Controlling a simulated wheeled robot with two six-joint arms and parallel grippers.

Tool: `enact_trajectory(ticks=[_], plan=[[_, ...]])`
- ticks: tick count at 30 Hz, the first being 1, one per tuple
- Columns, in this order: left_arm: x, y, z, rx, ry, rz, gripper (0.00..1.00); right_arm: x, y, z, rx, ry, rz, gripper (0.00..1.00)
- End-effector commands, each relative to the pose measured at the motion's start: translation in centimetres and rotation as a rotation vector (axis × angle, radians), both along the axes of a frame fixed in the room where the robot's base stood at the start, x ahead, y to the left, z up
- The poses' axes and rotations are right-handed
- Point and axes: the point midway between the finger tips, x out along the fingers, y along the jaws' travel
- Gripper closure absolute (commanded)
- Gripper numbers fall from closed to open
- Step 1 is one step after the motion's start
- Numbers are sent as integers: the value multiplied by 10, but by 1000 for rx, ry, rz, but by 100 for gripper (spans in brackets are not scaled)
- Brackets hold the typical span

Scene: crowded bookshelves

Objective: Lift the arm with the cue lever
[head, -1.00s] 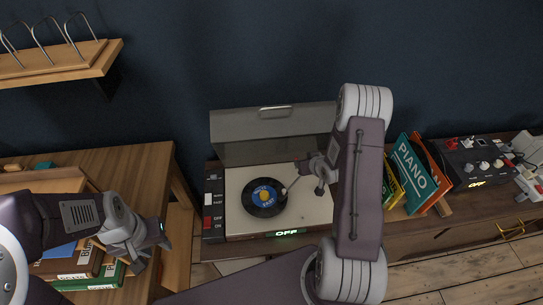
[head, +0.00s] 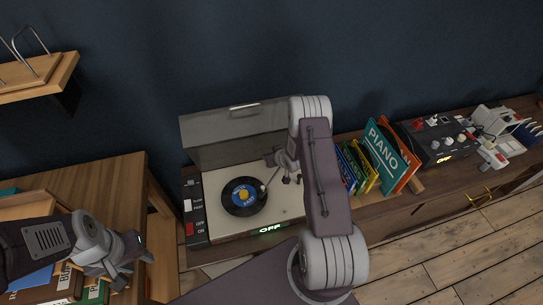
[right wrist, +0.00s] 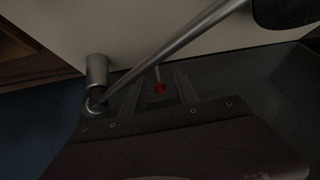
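The record player (head: 222,226) stands open on the low cabinet, with a black record (head: 232,206) on its platter. Its thin tonearm (head: 272,179) reaches from the back right to the record's right part; whether the needle touches is too small to tell. My left gripper (head: 134,270) is open and empty over the left desk.
The raised lid (head: 230,135) stands behind the deck. Upright books (head: 388,150) and a black control box (head: 437,140) are to the right on the cabinet. Stacked books (head: 90,294) lie below my left gripper. A display on the player's front (head: 269,229) reads OFF.

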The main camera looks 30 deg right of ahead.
Motion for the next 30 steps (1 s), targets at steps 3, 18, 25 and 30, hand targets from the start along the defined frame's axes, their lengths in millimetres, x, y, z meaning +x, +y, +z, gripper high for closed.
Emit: enact_trajectory(ticks=[3, 18, 25, 30], plan=[[0, 0, 0, 0, 0, 0, 64, 0, 0, 0, 0, 0, 0, 98], [0, 0, 15, 0, 0, 0, 64, 6, -1, 0, 32, 138, 3, 100], [0, 0, 14, 0, 0, 0, 64, 6, -1, -2, 33, 143, 0, 100], [0, 0, 14, 0, 0, 0, 64, 6, -2, -2, 33, 142, 0, 64]])
